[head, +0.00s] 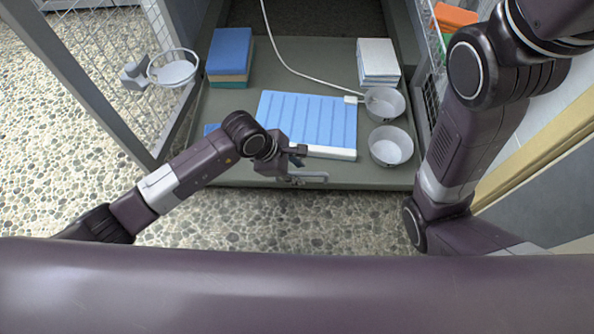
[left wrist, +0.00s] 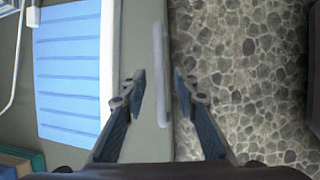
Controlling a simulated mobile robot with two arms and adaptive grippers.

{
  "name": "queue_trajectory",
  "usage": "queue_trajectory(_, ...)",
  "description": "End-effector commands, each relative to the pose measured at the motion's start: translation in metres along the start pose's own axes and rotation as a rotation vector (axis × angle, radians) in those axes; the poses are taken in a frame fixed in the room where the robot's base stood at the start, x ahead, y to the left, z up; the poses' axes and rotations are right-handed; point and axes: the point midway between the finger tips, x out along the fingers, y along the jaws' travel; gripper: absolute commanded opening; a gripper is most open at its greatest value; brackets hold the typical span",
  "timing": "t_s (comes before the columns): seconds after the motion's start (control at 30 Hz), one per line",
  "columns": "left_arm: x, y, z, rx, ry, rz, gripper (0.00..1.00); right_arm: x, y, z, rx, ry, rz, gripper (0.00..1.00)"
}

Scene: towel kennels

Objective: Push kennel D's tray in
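A grey-green tray (head: 225,170) sits on the pebbled floor, its front part standing out past the kennel's side frames. It also shows in the left wrist view (left wrist: 145,35). A pale bar handle (head: 308,178) runs along its front edge and shows in the left wrist view (left wrist: 161,75). My left gripper (head: 300,162) is at this front edge, near the handle. In the left wrist view its fingers (left wrist: 160,88) are open, with the tray edge between them and nothing held; contact cannot be told. My right arm shows at the right, but its gripper is out of view.
On the tray lie a blue pad (head: 310,122) with a white cord, a blue-topped towel stack (head: 229,55), white towels (head: 378,62) and two bowls (head: 390,146) (head: 384,103). Wire panels flank it. Pebbled floor (head: 250,220) in front is clear.

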Motion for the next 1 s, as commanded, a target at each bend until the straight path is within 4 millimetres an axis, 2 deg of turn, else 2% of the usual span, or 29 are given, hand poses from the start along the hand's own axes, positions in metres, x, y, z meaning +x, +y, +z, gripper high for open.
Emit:
queue_trajectory(0.17, -0.0002, 0.0000, 0.0002, 0.000, 0.000, 0.000, 0.27, 0.0004, 0.0000, 0.0000, 0.000, 0.000, 0.000, 0.00)
queue_trajectory(0.43, -0.0003, 0.0000, 0.0001, 0.000, 0.000, 0.000, 0.00, 0.0004, -0.0001, 0.0000, 0.000, 0.001, 0.000, 0.00)
queue_trajectory(0.83, -0.0002, 0.0003, -0.0001, -0.001, 0.000, -0.001, 0.00, 0.0001, -0.0001, 0.0002, 0.001, 0.000, 0.000, 0.00)
queue_trajectory(1.0, 0.0017, 0.0092, -0.0011, -0.001, 0.001, 0.002, 0.00, -0.0030, -0.0007, 0.0001, 0.000, -0.003, 0.000, 0.00)
